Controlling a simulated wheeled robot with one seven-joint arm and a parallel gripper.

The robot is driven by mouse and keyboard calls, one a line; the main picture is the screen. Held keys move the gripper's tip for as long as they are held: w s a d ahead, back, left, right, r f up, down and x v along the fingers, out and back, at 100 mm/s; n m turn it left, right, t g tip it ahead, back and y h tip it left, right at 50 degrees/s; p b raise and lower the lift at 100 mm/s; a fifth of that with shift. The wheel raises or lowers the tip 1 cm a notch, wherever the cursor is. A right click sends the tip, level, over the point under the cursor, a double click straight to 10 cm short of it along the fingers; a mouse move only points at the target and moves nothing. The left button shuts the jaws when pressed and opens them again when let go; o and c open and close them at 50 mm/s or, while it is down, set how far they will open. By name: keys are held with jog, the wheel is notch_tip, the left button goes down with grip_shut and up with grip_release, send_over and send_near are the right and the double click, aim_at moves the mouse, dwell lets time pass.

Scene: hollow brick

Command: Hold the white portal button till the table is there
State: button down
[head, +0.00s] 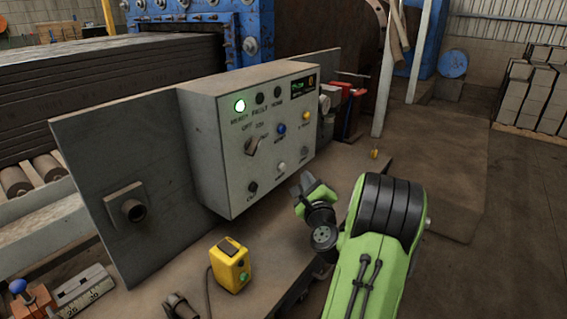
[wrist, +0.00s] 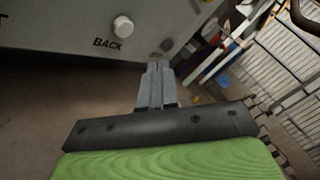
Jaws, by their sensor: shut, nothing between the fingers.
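The grey control box (head: 262,130) stands on the bench and carries several buttons. The white button (head: 281,167) sits low on its front face. In the wrist view the white button (wrist: 123,26) stands out from the panel beside the label BACK, with nothing touching it. My gripper (wrist: 157,66) is shut and empty. Its fingertips lie below and to the right of the white button in that view, near the panel's lower edge. In the head view my gripper shows in front of the box, to the lower right of the button; its fingertips are hard to make out.
A dark grey button (wrist: 167,45) is close to my fingertips. A yellow pendant box (head: 229,266) stands on the bench.

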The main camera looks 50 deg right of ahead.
aim_at(282, 167)
jog(key=w+p, duration=0.2)
jog(key=w, duration=0.2)
jog(key=shift+a, duration=0.2)
jog(key=shift+w+r+p, duration=0.1)
jog(key=shift+w+p, duration=0.05)
jog(key=shift+p, duration=0.25)
dwell(1.4)
jog(key=shift+w+p, duration=0.3)
jog(key=shift+w+a+p, duration=0.1)
jog(key=shift+w+p, duration=0.3)
jog(key=shift+w, duration=0.05)
dwell(1.7)
jog(key=shift+s, duration=0.1)
dwell(2.5)
jog(key=shift+s+b, duration=0.75)
jog(key=shift+b, duration=0.1)
